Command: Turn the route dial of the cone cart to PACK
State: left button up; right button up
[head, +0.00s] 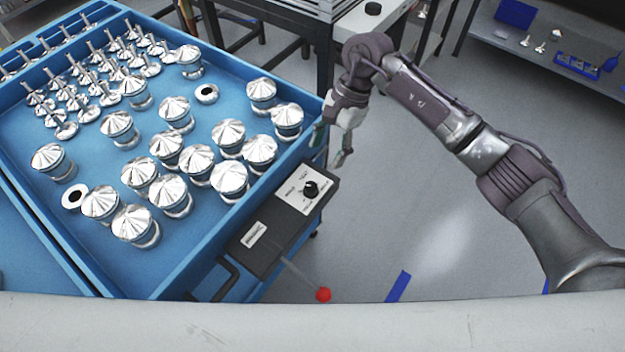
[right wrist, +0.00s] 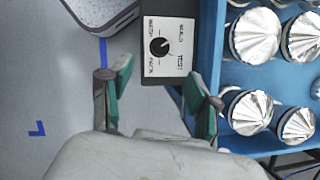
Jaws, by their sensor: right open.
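The cone cart (head: 228,68) is a blue tray cart at the left of the head view, loaded with shiny metal cones. A dark box on its near right side bears a white plate with the black round route dial (head: 311,189). In the right wrist view the dial (right wrist: 159,46) has labels around it, with PACK at the lower left; its pale mark seems to point to the upper right, towards BUILD. My right gripper (head: 333,146) is open and empty, beyond the dial box and apart from it. In the right wrist view its fingers (right wrist: 158,88) stand either side below the plate. My left gripper is out of view.
A black cart handle (head: 228,280) and a red knob (head: 323,295) on a thin rod are near the box. A shelf (head: 560,55) with small parts stands at the back right. The grey floor right of the cart is clear, with blue floor marks (head: 398,286).

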aim_at(312, 185)
jog(key=p+x, duration=0.1)
jog(key=x, duration=0.9)
jog(key=shift+s+a+f+p, duration=0.15)
jog(key=shift+f+p, duration=0.1)
jog(key=shift+p, duration=0.15)
jog(key=c, duration=1.2)
jog(key=shift+o, duration=0.2)
